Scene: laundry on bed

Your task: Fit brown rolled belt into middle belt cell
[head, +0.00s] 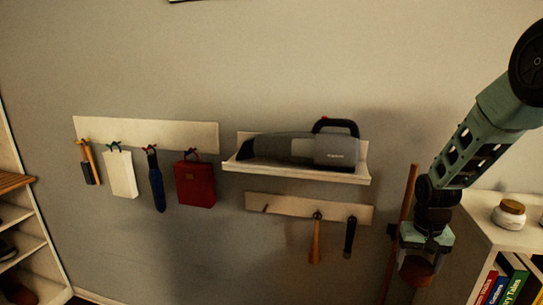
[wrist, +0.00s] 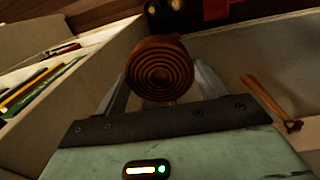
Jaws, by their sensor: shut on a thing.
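The brown rolled belt (wrist: 160,66) is a tight spiral coil, seen face-on in the wrist view. My gripper (wrist: 161,84) is shut on it, with one finger on each side of the coil. In the head view my gripper (head: 419,256) hangs low at the right, with the belt (head: 416,270) as a dark reddish-brown shape at its lower end. I cannot make out the middle belt cell in either view.
A white shelf unit (head: 508,238) with books and a jar (head: 509,214) stands right of my gripper. A brown pole (head: 402,230) leans left of it. The wall holds a handheld vacuum (head: 305,147) on a ledge (head: 300,172) and hook rails with several hanging things.

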